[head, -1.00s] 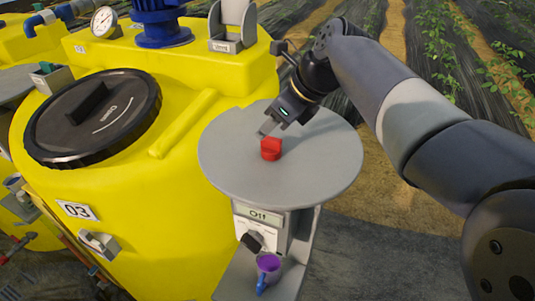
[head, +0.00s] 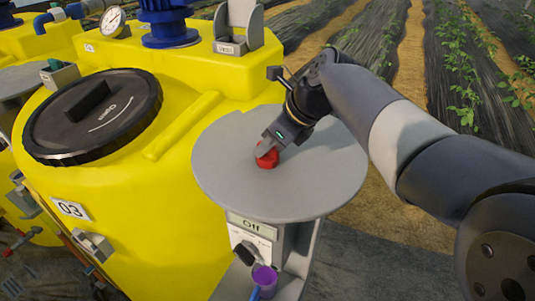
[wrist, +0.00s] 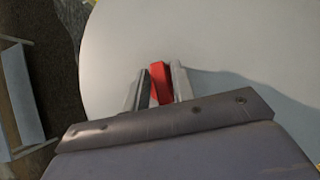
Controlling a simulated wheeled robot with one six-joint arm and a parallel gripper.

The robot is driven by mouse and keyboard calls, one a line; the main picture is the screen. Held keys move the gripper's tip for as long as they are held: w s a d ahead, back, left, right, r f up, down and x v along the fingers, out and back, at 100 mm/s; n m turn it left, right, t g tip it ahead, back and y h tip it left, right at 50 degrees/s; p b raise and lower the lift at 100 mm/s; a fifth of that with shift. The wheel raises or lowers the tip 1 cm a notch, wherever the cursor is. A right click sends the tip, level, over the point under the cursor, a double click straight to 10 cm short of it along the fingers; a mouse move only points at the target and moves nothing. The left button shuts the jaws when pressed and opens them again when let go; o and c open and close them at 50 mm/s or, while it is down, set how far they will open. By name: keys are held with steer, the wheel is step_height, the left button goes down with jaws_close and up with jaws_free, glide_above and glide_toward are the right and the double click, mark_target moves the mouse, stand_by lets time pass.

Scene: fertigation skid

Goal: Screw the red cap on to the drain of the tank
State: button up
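The red cap (head: 267,159) stands on the round grey table top (head: 225,175). My gripper (head: 264,152) is down at the cap, pointing at the table top, and partly hides it. In the wrist view the red cap (wrist: 160,83) is between the two fingers of my gripper (wrist: 159,88). The right finger is close against the cap; a dark strip shows between the cap and the left finger, so the fingers look open around it. The yellow tank (head: 160,220) marked 03 is left of the table. I cannot make out its drain.
A black round lid (head: 92,115) is on top of the tank. Below the table top are a grey box marked 011 (head: 250,228) and a purple cup (head: 265,277). A grey bracket (head: 93,245) is on the tank's front. Plant rows lie behind.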

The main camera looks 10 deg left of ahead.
jaws_close()
step_height(320, 180, up, 3)
steer(key=p, duration=0.2)
steer(key=shift+f+p, duration=0.2)
steer(key=shift+p, duration=0.1)
steer(key=shift+r, duration=1.2)
